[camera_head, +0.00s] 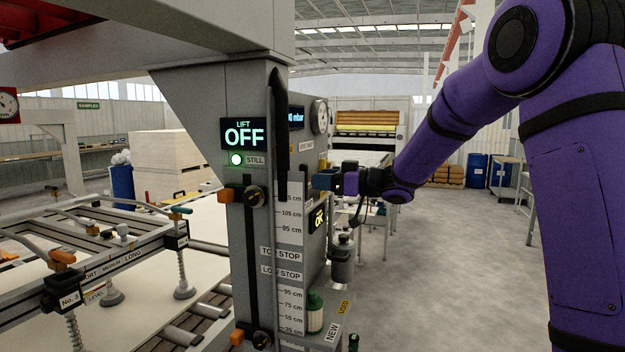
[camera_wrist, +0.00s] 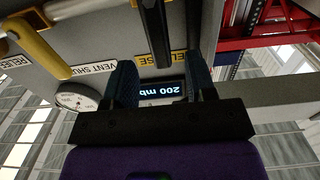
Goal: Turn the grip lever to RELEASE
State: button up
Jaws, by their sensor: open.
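A dark bar (camera_wrist: 154,32), which looks like the grip lever, runs down between my fingers in the wrist view. My gripper (camera_wrist: 161,85) is open, with one finger on each side of the bar's lower end. I cannot tell whether a finger touches it. In the head view my gripper (camera_head: 322,180) is at the right-hand face of the grey column (camera_head: 228,100), and the lever there cannot be made out.
A yellow handle (camera_wrist: 42,46) is left of my fingers, near a "VENT SHUT" label (camera_wrist: 98,68) and a round gauge (camera_wrist: 76,98). A pressure display (camera_wrist: 161,89) reads 200 mb. The lift display (camera_head: 244,134) reads OFF. Open floor (camera_head: 450,270) lies to the right.

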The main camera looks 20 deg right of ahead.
jog(key=v, duration=0.7)
dwell(0.3)
jog(key=s+a+m+g+h, duration=0.2)
jog(key=s+a+g+h, duration=0.15)
jog(key=s, duration=0.65)
jog(key=s+a+m+g+h, duration=0.1)
jog(key=s+a+g+h, duration=0.2)
jog(key=s, duration=0.8)
jog(key=s+d+f+m+h, duration=0.2)
jog(key=s+d+m+h, duration=0.2)
jog(key=s, duration=0.4)
jog(key=s+d+f+m+t+h, duration=0.1)
jog(key=s+d+f+m+h, duration=0.1)
jog(key=s, duration=0.7)
jog(key=shift+d+f+m+h, duration=0.2)
jog(key=shift+d+m+h, duration=0.65)
jog(key=shift+m+h, duration=0.2)
